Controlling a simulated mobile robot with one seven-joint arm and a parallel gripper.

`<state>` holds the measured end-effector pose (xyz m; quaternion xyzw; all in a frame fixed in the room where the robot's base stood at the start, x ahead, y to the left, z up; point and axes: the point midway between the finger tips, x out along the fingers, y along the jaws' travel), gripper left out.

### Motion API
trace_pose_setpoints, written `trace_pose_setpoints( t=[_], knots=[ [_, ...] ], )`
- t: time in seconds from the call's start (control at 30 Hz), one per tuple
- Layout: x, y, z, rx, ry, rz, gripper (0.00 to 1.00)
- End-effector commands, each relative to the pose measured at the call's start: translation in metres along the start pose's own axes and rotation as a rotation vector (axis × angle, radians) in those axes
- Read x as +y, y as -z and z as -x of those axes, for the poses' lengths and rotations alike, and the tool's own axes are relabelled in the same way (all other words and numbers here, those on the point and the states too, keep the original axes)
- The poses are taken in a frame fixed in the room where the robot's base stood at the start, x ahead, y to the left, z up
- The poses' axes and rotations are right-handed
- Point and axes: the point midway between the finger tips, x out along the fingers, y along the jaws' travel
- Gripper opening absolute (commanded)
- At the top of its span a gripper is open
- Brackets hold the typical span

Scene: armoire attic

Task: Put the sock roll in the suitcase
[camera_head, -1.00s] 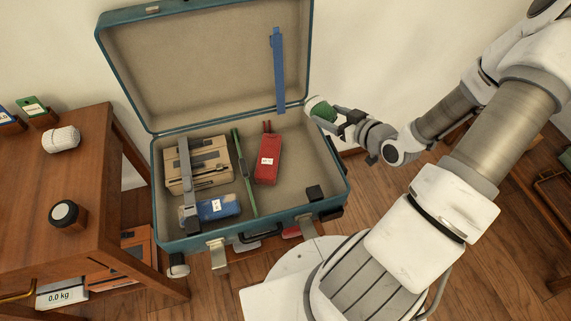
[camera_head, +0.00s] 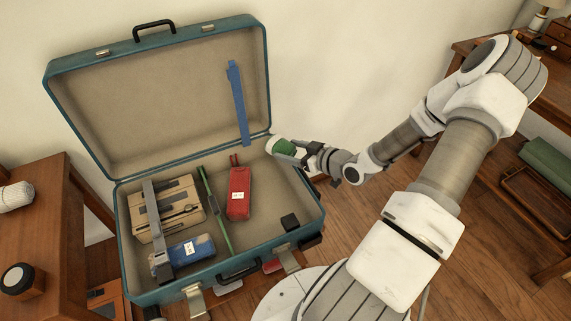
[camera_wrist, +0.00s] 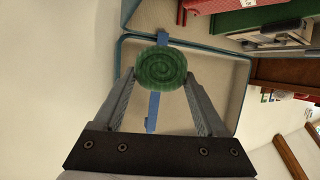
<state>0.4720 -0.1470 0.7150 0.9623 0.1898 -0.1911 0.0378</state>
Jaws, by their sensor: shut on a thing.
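The sock roll (camera_head: 282,146) is green with a pale end. It shows as a green spiral in the wrist view (camera_wrist: 162,68). My gripper (camera_head: 297,151) is shut on it, with a finger on either side. It holds the roll at the right rear of the open suitcase (camera_head: 226,268), near the hinge edge; the exact height above the rim is hard to tell. The suitcase is teal with a beige lining, and its lid stands open against the wall.
Bare lining shows at the right. A wooden table (camera_head: 55,225) stands at left.

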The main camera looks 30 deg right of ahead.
Motion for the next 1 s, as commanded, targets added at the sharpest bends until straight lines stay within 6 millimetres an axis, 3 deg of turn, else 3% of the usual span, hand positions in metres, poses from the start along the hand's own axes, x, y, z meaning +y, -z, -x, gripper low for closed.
trace_pose_setpoints(
  t=[0.1,0.23,0.5,1.0],
  knots=[
    [0.002,-0.003,-0.015,0.0,0.0,0.001,0.19],
    [0.002,-0.007,-0.02,-0.001,0.0,-0.002,0.19],
    [0.002,-0.04,-0.034,-0.001,-0.001,-0.003,0.19],
    [0.002,-0.047,-0.036,0.0,-0.001,0.0,0.19]
  ],
)
